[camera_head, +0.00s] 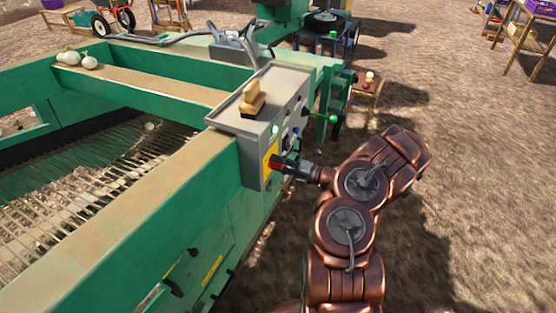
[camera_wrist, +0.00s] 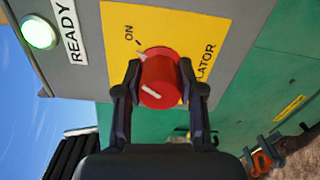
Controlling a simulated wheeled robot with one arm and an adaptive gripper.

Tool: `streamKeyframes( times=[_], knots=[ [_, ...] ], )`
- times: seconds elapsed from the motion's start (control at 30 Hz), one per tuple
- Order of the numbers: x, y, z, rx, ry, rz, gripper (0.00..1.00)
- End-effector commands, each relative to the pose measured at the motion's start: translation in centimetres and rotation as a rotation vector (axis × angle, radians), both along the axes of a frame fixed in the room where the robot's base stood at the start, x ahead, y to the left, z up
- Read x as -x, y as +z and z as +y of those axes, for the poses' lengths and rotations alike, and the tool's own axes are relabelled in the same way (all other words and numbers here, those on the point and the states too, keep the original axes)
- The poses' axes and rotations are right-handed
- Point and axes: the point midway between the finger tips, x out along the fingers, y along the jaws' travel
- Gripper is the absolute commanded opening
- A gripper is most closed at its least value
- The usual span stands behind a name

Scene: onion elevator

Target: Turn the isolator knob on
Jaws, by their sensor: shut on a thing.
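The red isolator knob (camera_wrist: 160,82) sits on a yellow plate (camera_wrist: 190,25) on the grey control box. My gripper (camera_wrist: 160,68) is shut on the knob, one dark finger on each side. In the wrist view a white tip shows at the knob's upper left, towards the word ON. A short white line on the knob's face slants from upper left to lower right. The word ISOLATOR is partly hidden; only its end shows. In the head view my gripper (camera_head: 284,163) meets the box's side at the yellow plate (camera_head: 270,160), covering most of the knob.
A green lamp (camera_wrist: 38,33) beside the READY label looks lit. A wooden-handled brush (camera_head: 251,102) lies on the grey box (camera_head: 228,112). The green machine frame (camera_head: 110,225) runs along the left. A small wooden stand (camera_head: 366,95) is behind the box. Open dirt lies to the right.

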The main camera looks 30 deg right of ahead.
Motion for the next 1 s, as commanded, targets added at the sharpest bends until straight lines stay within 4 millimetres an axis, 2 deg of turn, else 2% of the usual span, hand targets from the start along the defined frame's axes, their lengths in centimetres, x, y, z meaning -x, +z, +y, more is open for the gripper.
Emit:
streamKeyframes(
  times=[0.4,0.9,0.93,1.0],
  knots=[
    [-0.03,0.00,-0.07,-0.143,-0.002,0.087,0.03],
    [-0.02,-0.04,-0.08,-0.160,-0.002,0.097,0.03],
    [-0.02,-0.04,-0.08,-0.160,-0.002,0.097,0.39],
    [-0.02,-0.04,-0.07,-0.159,-0.002,0.097,0.46]
  ],
)
